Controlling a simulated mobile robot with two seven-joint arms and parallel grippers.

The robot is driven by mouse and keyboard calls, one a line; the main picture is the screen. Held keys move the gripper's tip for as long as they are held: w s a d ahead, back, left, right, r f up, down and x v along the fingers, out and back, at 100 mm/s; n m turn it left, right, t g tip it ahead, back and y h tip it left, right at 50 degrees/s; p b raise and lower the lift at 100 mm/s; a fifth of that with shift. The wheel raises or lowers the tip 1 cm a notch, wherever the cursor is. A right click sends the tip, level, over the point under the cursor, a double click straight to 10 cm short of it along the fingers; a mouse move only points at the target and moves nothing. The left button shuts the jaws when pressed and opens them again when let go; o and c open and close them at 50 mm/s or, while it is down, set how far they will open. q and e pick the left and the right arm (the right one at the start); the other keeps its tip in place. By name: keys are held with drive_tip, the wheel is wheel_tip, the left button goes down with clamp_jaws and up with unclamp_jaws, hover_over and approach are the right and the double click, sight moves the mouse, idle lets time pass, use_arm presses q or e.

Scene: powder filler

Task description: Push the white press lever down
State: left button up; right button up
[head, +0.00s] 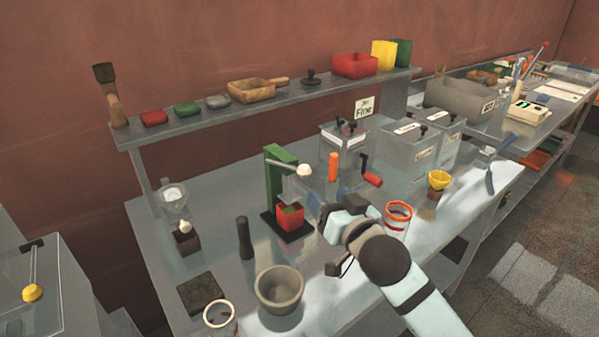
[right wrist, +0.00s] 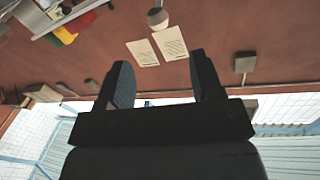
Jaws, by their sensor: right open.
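The green press (head: 274,178) stands on the metal bench with a red block-like cup (head: 290,217) at its base. Its white lever reaches out to the right from the top and ends in a round white knob (head: 304,170). A pale round knob (right wrist: 157,18) also shows in the right wrist view, ahead of and between the fingers. My right gripper (right wrist: 162,72) is open and empty, apart from the knob. In the head view my right gripper (head: 328,211) is just right of the press and below the knob; its fingertips are hard to make out. My left gripper is out of view.
A grey mortar (head: 280,288) and a dark pestle (head: 244,238) stand in front of the press. An orange-handled item (head: 333,167) and grey bins (head: 410,150) stand behind my gripper. A red-rimmed jar (head: 398,218) is beside my arm. A shelf (head: 200,121) runs above.

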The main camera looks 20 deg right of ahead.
sight(305, 172)
drive_tip(key=w, duration=0.4)
drive_tip(key=w+a+p, duration=0.1)
drive_tip(key=w, duration=0.8)
drive_tip(key=shift+w+a+p, duration=0.15)
drive_tip(key=shift+a+p, duration=0.2)
drive_tip(key=shift+p, duration=0.05)
drive_tip(key=shift+f, duration=0.1)
clamp_jaws()
